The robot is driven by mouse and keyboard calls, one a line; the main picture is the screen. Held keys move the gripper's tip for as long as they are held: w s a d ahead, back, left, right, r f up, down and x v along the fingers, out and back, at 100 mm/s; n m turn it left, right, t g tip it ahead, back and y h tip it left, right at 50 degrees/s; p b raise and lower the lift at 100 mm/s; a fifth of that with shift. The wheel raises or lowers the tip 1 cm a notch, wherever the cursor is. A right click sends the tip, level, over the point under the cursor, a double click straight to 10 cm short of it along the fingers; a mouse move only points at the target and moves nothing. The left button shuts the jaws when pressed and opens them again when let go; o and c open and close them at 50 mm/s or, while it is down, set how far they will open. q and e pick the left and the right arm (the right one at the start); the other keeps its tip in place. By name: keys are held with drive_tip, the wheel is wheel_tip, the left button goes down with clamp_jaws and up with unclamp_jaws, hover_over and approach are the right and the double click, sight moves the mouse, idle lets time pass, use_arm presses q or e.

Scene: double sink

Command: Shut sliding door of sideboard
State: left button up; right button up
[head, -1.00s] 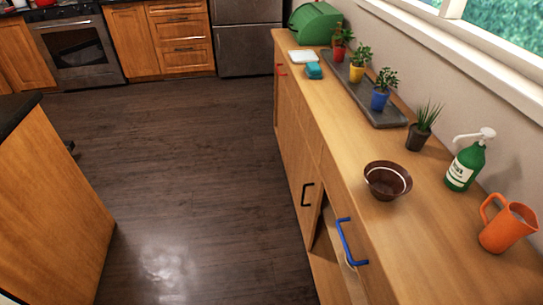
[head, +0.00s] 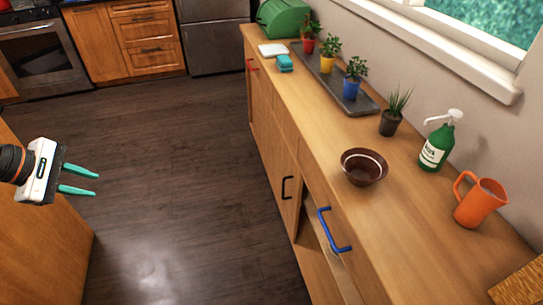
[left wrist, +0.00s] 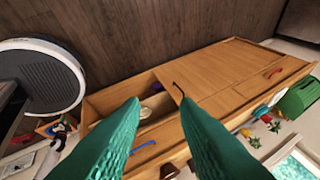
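The wooden sideboard (head: 410,218) runs along the wall on the right. Its sliding door (head: 283,178) has a black handle (head: 287,187) and stands left of an open compartment (head: 318,262) under a drawer with a blue handle (head: 333,231). The left wrist view also shows the black handle (left wrist: 179,91) beside the open compartment, with some items inside. My left gripper (head: 97,184) is at the left of the head view, open and empty, well apart from the sideboard. Its teal fingers (left wrist: 155,140) are spread in the left wrist view. My right gripper is not in view.
On the sideboard top stand a brown bowl (head: 364,167), a green soap bottle (head: 436,145), an orange jug (head: 480,204), potted plants (head: 354,82) and a green bread box (head: 284,19). The dark floor (head: 180,165) between the sideboard and the left-hand cabinet is clear.

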use_arm(q)
drive_tip(key=shift+s+r, duration=0.1)
drive_tip(key=shift+s, duration=0.05)
